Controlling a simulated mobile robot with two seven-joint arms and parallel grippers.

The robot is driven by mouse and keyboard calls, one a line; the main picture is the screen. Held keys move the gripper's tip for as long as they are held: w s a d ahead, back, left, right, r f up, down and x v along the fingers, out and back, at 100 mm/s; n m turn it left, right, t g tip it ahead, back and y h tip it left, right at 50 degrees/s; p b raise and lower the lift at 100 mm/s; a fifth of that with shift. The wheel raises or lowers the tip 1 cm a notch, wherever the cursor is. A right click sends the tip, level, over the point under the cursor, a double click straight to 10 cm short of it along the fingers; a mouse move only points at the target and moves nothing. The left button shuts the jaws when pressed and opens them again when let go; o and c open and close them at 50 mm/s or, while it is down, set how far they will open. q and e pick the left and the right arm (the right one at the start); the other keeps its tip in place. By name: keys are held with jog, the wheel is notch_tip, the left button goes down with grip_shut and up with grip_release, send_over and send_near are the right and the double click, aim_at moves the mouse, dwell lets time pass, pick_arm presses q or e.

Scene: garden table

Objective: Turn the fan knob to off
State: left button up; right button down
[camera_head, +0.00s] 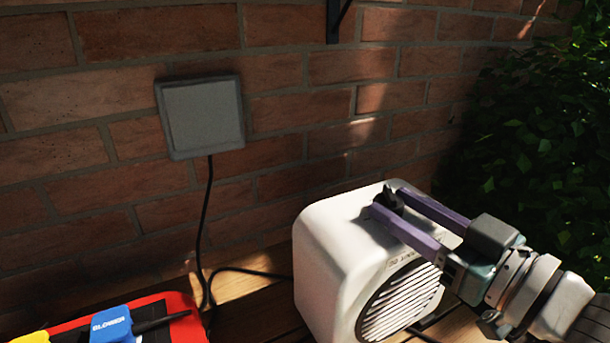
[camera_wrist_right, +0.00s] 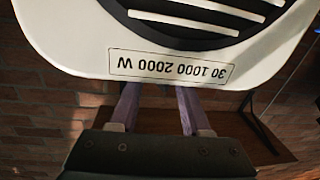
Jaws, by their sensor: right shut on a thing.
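The white fan (camera_head: 325,262) stands on the wooden table in the head view, with its round dark slatted grille facing the lower right. The small black fan knob (camera_head: 386,195) is on its top face. My right gripper (camera_head: 389,199) reaches in from the right, with its purple fingers on either side of the knob and shut on it. In the right wrist view the fan's front (camera_wrist_right: 75,45) appears upside down with a label reading "30 1000 2000 W" (camera_wrist_right: 170,66). The fingertips and knob are hidden there behind the fan's edge. My left gripper is not in view.
A grey wall box (camera_head: 203,116) hangs on the brick wall, with a black cable (camera_head: 204,220) running down to the table. A red tray (camera_head: 187,313) with blue and yellow items is at the lower left. Green leaves (camera_head: 540,130) fill the right side.

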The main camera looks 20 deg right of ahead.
jog(key=n+y, duration=0.1)
jog(key=y, duration=0.1)
jog(key=n+g+y+b, duration=0.1)
jog(key=y, duration=0.1)
jog(key=shift+w+d+f+n, duration=0.15)
jog(key=shift+d+n, duration=0.2)
jog(key=shift+n, duration=0.05)
jog(key=n+g+y+b, duration=0.2)
jog(key=y+b, duration=0.1)
jog(key=shift+w+d, duration=0.1)
jog(key=shift+d, duration=0.1)
jog(key=shift+n+g+y+b, duration=0.5)
jog(key=shift+n+y+b, duration=0.1)
jog(key=shift+y, duration=0.1)
jog(key=shift+c, duration=1.8)
grip_release()
